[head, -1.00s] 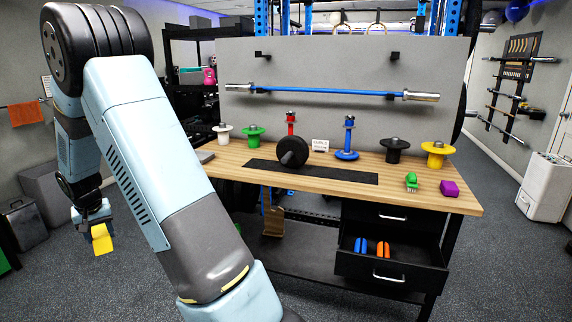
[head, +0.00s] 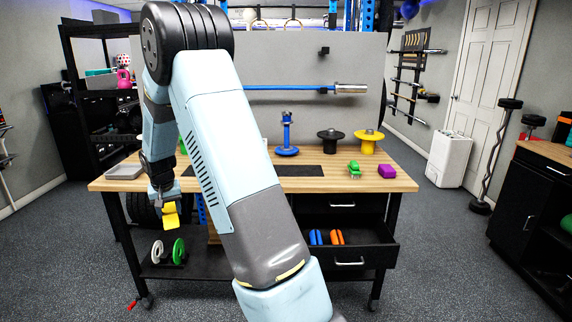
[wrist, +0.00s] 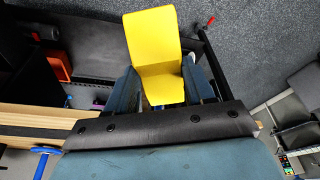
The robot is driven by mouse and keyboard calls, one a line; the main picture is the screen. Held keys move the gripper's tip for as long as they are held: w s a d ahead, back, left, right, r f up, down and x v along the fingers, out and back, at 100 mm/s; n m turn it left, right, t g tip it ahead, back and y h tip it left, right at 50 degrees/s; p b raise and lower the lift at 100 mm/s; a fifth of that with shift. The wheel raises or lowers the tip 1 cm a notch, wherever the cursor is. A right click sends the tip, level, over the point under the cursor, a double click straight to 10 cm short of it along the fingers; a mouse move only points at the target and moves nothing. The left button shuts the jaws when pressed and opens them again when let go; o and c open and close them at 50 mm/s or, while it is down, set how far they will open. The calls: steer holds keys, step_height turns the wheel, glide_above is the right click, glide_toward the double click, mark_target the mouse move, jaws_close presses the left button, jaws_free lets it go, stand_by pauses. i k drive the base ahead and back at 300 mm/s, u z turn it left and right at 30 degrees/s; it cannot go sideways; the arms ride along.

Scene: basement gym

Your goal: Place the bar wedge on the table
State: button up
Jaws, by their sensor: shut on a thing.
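The bar wedge looks to be the yellow block (head: 171,214) held in my gripper (head: 165,200). In the wrist view the yellow wedge (wrist: 155,45) sticks out between my two fingers (wrist: 163,90), which press on its sides. In the head view it hangs by the table's front edge, left of centre. The wooden table (head: 345,184) stands ahead, and its edge also shows at left in the wrist view (wrist: 40,118). My arm hides part of the tabletop.
On the table's right stand a green object (head: 354,169), a purple block (head: 387,171), a yellow weight holder (head: 367,143) and a black one (head: 330,140). A grey tray (head: 125,171) lies at the left end. The open drawer (head: 350,254) juts out below. The right front strip looks clear.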

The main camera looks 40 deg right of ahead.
mark_target(280, 170)
steer(key=u, duration=1.2)
steer(key=i, duration=0.15)
steer(key=z, duration=2.15)
